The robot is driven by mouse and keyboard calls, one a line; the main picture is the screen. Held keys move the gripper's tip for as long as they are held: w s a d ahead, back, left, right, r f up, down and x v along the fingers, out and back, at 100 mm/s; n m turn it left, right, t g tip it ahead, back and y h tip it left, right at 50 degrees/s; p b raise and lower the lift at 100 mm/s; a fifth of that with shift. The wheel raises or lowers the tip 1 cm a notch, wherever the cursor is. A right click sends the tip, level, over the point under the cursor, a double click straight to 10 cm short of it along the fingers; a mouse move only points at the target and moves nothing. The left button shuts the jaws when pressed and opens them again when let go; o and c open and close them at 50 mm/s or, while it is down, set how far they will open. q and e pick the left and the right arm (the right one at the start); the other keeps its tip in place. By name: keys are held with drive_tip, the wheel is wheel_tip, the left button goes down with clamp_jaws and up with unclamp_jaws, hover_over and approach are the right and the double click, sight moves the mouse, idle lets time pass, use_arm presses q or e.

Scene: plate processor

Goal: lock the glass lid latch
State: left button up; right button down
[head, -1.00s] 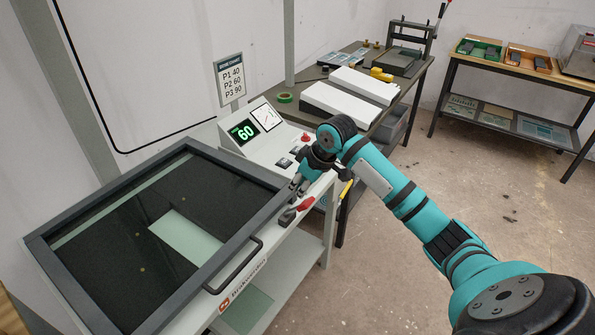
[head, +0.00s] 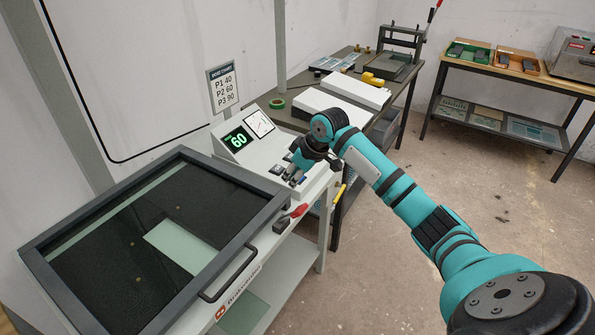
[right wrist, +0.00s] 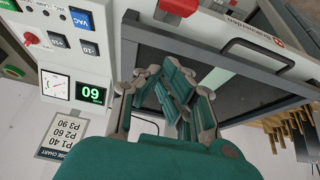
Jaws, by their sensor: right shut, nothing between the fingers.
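The glass lid (head: 180,225) of the processor lies closed, its dark frame down on the white cabinet. Its black handle (head: 232,275) is on the front edge. The latch (head: 298,211) has a red grip on a dark base at the lid's front right corner; its grip points right, away from the lid. In the right wrist view the red latch grip (right wrist: 178,6) is cut by the top edge. My right gripper (head: 294,180) is shut and empty above the control panel, behind the latch and apart from it. It also shows in the right wrist view (right wrist: 178,82). My left gripper is out of view.
The control panel (head: 262,152) shows 60 beside a gauge. A dark side table (head: 290,117) with white slabs stands behind. Open floor (head: 480,220) lies to the right.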

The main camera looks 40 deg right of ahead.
sight(295, 210)
drive_tip(key=f+p, duration=0.1)
drive_tip(key=f, duration=0.1)
drive_tip(key=f+p, duration=0.1)
drive_tip(key=f, duration=0.4)
drive_tip(key=shift+s+d+p, duration=0.2)
drive_tip(key=shift+s+p, duration=0.1)
drive_tip(key=shift+p, duration=0.1)
drive_tip(key=shift+f, duration=0.15)
drive_tip(key=shift+w, duration=0.1)
